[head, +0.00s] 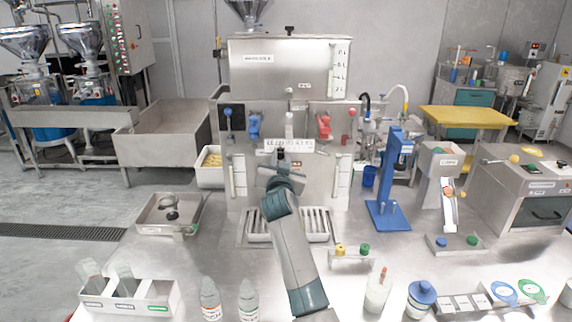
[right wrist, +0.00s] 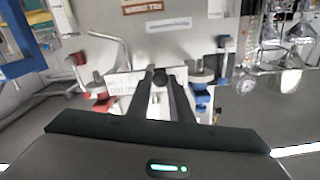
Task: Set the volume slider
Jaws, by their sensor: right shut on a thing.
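The volume slider shows as a small dark knob (right wrist: 160,77) in the right wrist view, in front of a white scale plate (right wrist: 120,84). In the head view the white scale plate (head: 289,146) with dark marks sits on the front of the steel machine (head: 290,68). My right gripper (head: 281,158) is at the plate's lower left part, with my arm reaching up from the front. In the right wrist view its fingertips (right wrist: 161,76) are closed around the dark knob. The fingers partly hide the plate. My left gripper is not in view.
A blue lever (head: 253,125) and a red lever (head: 324,126) flank the plate above. A slotted drip tray (head: 316,224) lies below, partly behind my arm. A blue stand (head: 392,180) is to the right. Bottles (head: 210,298) and a white bin (head: 130,298) stand at the front.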

